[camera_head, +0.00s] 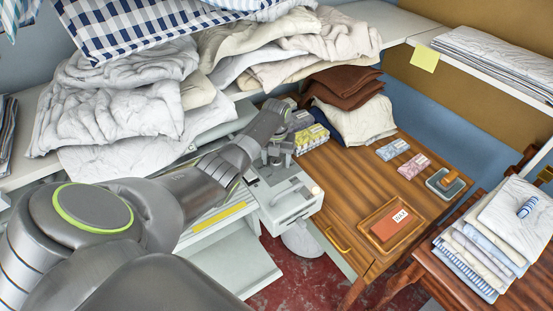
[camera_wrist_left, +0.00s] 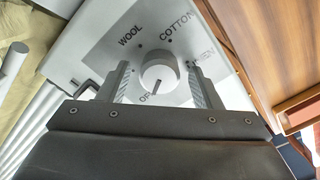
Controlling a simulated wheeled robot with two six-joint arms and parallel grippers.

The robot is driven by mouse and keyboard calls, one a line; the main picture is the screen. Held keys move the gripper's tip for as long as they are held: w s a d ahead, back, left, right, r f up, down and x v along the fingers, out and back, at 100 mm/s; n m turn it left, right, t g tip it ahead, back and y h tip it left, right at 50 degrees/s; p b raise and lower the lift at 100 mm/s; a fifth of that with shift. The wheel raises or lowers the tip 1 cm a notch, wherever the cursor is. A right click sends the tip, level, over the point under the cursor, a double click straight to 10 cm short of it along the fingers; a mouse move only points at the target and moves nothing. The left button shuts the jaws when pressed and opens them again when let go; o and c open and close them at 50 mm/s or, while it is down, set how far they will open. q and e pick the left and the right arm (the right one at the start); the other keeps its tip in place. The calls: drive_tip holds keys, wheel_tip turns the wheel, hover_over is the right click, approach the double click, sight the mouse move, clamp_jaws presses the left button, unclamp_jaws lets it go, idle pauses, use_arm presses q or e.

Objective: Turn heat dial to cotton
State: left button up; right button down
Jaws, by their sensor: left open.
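The heat dial (camera_wrist_left: 158,73) is a round pale knob on the ironer's light grey end panel (camera_wrist_left: 95,45). Labels for wool, cotton and linen are around it, and a partly hidden label starting with "O" is below. The dial's dark mark points down toward that "O" label. My left gripper (camera_wrist_left: 159,68) is open, with one finger on each side of the dial and a visible gap to it. In the head view my left gripper (camera_head: 277,150) is over the ironer's end housing (camera_head: 288,199); the dial is hard to make out there. My right gripper is out of view.
A wooden table (camera_head: 350,185) stands right of the ironer, with a tray (camera_head: 375,234), small packets (camera_head: 388,150) and a stamp (camera_head: 447,180). Piled linens (camera_head: 115,95) cover the shelf behind my arm. Folded cloths (camera_head: 480,250) lie at the right. Red floor shows between.

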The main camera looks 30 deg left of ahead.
sight(276, 160)
use_arm(q)
drive_tip(key=shift+r+b, duration=0.65)
drive_tip(key=shift+r, duration=3.1)
